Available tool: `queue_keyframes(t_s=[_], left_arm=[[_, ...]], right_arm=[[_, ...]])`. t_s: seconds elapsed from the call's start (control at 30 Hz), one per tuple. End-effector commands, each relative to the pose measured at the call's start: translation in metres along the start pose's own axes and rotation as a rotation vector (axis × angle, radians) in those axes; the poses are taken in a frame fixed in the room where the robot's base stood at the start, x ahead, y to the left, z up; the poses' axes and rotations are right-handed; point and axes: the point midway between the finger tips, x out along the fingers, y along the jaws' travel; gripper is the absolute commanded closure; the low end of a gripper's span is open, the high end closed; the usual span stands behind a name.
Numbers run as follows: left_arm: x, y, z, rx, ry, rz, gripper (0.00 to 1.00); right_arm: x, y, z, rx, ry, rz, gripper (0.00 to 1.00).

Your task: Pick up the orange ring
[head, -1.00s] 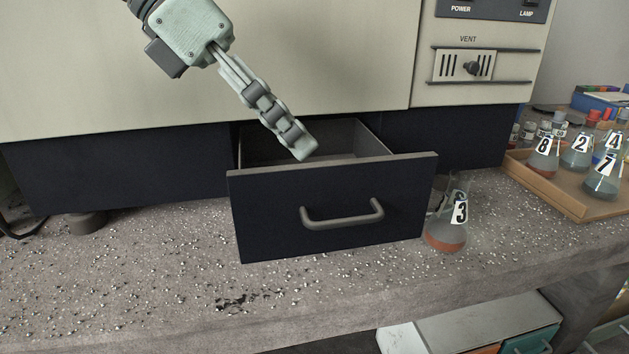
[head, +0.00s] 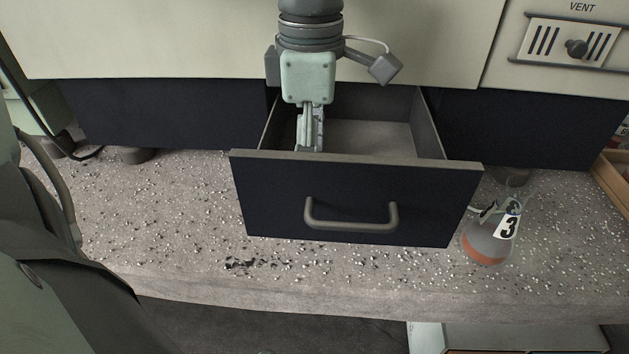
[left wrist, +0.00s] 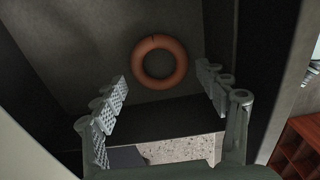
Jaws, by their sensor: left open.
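The orange ring (left wrist: 138,62) lies flat on the dark floor of the open drawer, seen in the left wrist view. In the head view it is hidden, and only the drawer (head: 345,200) with its grey handle shows. My left gripper (head: 310,138) points down into the left part of the drawer, its fingertips partly behind the front panel. In the left wrist view the two ribbed fingers of this gripper (left wrist: 164,94) are wide apart and empty, with the ring seen between and beyond them. My right gripper is not in view.
The drawer's side walls and front panel (head: 460,172) stand close around the gripper. A flask marked 3 (head: 488,240) with orange liquid stands just right of the drawer on the speckled bench (head: 170,220). A wooden tray edge (head: 612,183) shows at far right.

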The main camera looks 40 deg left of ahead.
Motion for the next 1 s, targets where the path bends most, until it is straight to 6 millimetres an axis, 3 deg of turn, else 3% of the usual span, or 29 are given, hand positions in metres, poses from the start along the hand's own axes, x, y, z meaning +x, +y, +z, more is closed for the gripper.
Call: queue_keyframes(t_s=[0.2, 0.47, 0.77, 1.0], left_arm=[[0.027, -0.001, 0.0, 0.0, 0.0, -0.003, 0.27], [0.029, 0.0, 0.001, 0.0, -0.002, 0.0, 0.27], [0.029, 0.0, 0.001, 0.0, -0.002, 0.0, 0.64], [0.028, 0.0, 0.001, 0.0, -0.002, 0.0, 0.66]], right_arm=[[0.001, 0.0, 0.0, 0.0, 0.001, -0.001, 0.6], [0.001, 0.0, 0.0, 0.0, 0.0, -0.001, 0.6], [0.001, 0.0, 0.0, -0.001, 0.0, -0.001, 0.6], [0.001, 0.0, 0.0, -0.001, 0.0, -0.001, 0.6]])
